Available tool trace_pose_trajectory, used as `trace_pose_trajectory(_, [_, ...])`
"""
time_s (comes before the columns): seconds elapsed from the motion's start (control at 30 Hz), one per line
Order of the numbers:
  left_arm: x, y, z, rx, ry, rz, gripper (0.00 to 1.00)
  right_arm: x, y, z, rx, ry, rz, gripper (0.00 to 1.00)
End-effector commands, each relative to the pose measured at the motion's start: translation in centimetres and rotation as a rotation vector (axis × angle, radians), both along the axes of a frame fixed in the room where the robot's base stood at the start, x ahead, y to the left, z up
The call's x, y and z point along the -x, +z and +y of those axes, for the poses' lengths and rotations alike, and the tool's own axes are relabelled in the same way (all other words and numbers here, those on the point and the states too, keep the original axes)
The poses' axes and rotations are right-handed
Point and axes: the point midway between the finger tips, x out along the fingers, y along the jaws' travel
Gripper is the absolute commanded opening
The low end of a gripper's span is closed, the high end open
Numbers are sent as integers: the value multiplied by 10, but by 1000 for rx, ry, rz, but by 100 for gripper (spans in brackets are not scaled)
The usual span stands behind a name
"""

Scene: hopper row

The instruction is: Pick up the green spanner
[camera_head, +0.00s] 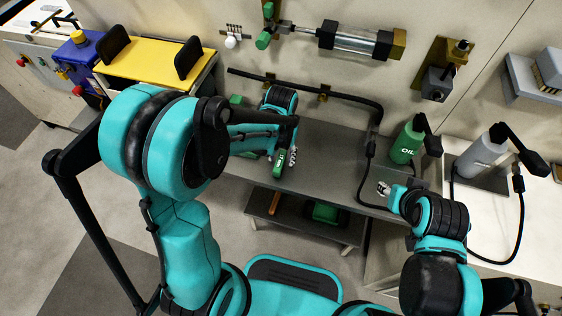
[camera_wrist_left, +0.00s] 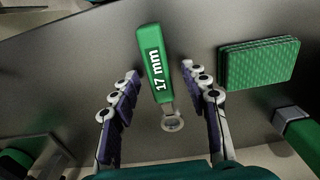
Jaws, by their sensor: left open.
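The green spanner (camera_wrist_left: 154,62) lies on the grey bench in the left wrist view, its handle marked "17 mm" and its metal ring end towards me. My left gripper (camera_wrist_left: 159,75) is open, with one finger on each side of the spanner and visible gaps between. In the head view the spanner's green handle (camera_head: 279,170) shows by the fingertips of my left gripper (camera_head: 282,158), and my arm hides part of it. My right gripper (camera_head: 384,188) is near the bench's right end, small and partly hidden by its wrist.
A green patterned pad (camera_wrist_left: 258,63) lies right of the spanner. A green OIL bottle (camera_head: 405,145) and a grey bottle (camera_head: 482,153) stand at the right. A black pipe (camera_head: 330,93) runs along the wall behind the bench (camera_head: 335,150). A lower shelf holds a green item (camera_head: 325,212).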

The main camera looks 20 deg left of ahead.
Motion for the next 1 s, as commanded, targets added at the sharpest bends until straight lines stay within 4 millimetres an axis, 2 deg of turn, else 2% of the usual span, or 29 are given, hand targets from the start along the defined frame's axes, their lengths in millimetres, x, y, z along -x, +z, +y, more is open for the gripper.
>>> trace_pose_trajectory(0.07, [0, -8, 0, 0, 0, 0, 46, 0, -5, 0, 0, 0, 0, 40])
trace_pose_trajectory(0.27, [0, -7, 0, 0, 0, 0, 46, 0, -3, 0, 0, 0, 0, 40])
trace_pose_trajectory(0.43, [0, -7, 0, 0, 0, 0, 1, 0, -3, 0, 0, 0, 0, 40])
trace_pose_trajectory(0.8, [0, -5, 0, 0, 0, -1, 0, 0, -2, 0, 0, 0, 0, 40])
trace_pose_trajectory(1.0, [0, 14, 0, 0, 0, -1, 0, 0, 9, 0, 0, 0, 0, 40])
